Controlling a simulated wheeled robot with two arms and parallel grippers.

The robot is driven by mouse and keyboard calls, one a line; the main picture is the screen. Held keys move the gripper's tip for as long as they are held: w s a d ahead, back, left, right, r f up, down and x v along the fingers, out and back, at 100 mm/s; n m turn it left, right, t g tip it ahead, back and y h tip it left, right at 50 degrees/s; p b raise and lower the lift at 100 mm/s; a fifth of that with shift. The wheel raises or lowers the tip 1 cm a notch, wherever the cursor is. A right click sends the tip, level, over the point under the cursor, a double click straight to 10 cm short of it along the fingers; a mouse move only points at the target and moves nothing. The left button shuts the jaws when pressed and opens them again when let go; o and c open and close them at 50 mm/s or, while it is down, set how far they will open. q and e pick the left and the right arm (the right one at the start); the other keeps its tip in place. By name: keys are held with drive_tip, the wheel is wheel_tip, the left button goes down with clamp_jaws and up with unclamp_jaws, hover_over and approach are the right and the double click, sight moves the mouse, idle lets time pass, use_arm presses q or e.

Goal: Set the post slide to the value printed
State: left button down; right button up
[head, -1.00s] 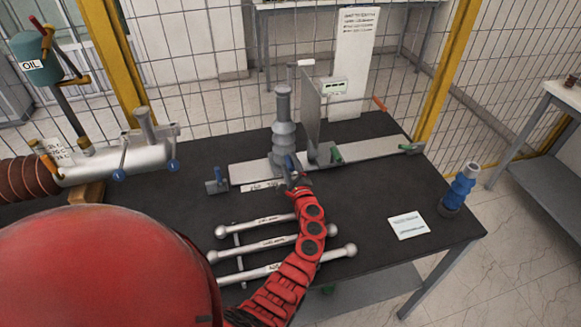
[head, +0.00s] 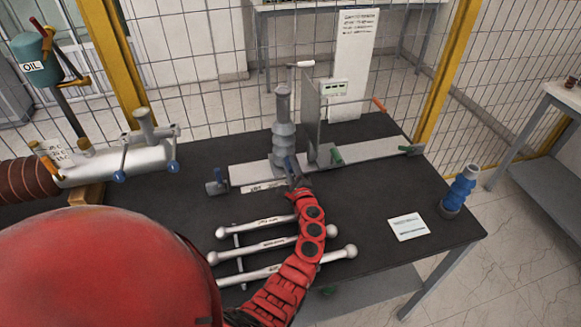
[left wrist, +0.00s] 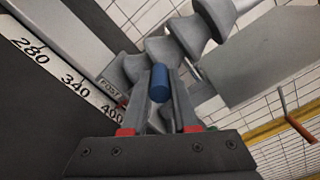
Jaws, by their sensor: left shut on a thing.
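The grey ribbed post (head: 283,140) stands on the pale slide rail (head: 245,172) on the dark bench. My left gripper (head: 295,178) is at its foot, at the near edge of the rail. It is shut on the blue handle (left wrist: 160,83), which shows between the fingers in the left wrist view. There the printed scale (left wrist: 72,82) reads 280, 340 and 400, with a POST label (left wrist: 110,90) near the 400. The fingers cover part of the slide, so its exact reading is unclear. My right gripper is out of view.
Several ball-ended bars (head: 270,244) lie in front. A printed card (head: 408,227) and a blue bushing (head: 460,188) are at right. A tall text sheet (head: 354,60) stands behind.

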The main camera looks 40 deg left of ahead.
use_arm(q)
drive_tip(key=shift+s, duration=0.1)
idle(0.7)
drive_tip(key=s+a+p, duration=0.1)
drive_tip(key=s+a, duration=0.3)
drive_tip(key=shift+s, duration=0.3)
drive_tip(key=c, duration=0.7)
unclamp_jaws()
drive_tip(key=shift+w, duration=0.1)
drive_tip(key=shift+d, duration=0.1)
drive_tip(key=b+v, duration=0.3)
drive_tip(key=v, duration=1.4)
drive_tip(key=shift+d+b, duration=0.2)
drive_tip(key=shift+b, duration=0.2)
